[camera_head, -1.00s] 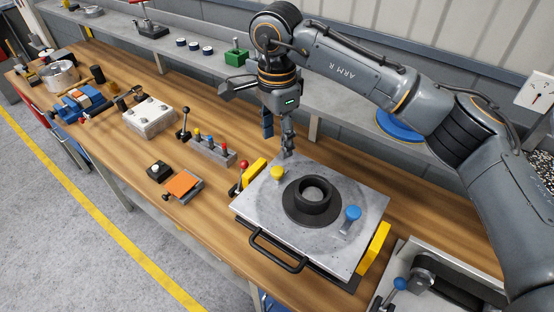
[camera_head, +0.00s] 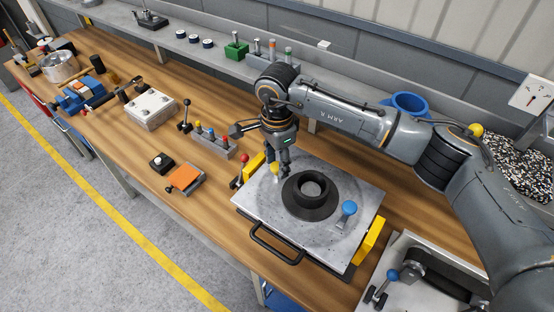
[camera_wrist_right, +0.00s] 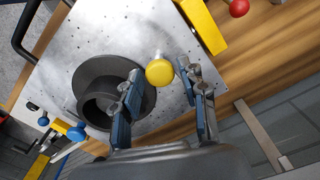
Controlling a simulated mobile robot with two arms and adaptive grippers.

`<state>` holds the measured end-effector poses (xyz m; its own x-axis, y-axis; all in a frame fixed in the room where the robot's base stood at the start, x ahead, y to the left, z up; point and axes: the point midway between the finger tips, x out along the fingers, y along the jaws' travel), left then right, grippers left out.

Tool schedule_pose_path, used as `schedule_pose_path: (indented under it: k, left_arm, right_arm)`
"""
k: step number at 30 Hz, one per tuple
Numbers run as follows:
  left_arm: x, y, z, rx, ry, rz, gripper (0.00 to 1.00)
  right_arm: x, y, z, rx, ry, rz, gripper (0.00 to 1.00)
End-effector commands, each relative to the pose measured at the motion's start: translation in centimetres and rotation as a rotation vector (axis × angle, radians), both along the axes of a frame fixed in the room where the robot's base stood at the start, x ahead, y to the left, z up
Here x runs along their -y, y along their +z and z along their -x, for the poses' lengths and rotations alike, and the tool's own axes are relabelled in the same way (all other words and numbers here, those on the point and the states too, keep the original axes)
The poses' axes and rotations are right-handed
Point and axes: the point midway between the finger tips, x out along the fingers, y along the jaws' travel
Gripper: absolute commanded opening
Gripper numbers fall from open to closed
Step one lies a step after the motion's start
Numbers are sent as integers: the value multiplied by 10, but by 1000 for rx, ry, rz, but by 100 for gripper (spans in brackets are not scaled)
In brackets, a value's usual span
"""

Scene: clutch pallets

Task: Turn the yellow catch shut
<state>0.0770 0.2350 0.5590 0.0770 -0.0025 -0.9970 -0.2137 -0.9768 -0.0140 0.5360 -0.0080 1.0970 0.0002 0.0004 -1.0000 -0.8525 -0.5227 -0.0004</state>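The yellow catch (camera_head: 275,167) is a round yellow knob near the back-left part of a grey metal plate (camera_head: 262,205). The knob also shows in the right wrist view (camera_wrist_right: 159,73). My right gripper (camera_head: 279,172) is over the plate at the knob and partly hides it. In the right wrist view the two fingers (camera_wrist_right: 163,92) are apart, with the knob between and just beyond their tips; contact cannot be told. A blue knob (camera_head: 349,208) stands on the plate's right side. My left gripper is not in view.
A black ring (camera_head: 311,196) rises from the plate's middle. Yellow blocks stand at the plate's left (camera_head: 254,166) and right (camera_head: 368,241) edges. A black handle (camera_head: 275,247) is at the front. A red-knobbed lever (camera_head: 246,158) stands close left.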

Motion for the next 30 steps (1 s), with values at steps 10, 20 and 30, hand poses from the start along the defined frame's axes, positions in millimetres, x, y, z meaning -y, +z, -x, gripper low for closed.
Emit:
schedule_pose_path:
  k: [10,20,30]
  left_arm:
    - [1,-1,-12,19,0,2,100]
    - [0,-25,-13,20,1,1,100]
    - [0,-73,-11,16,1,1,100]
  right_arm:
    - [0,0,0,0,-5,0,0]
    - [0,-4,-1,2,-125,0,0]
    - [0,-6,-1,4,-421,-1,0]
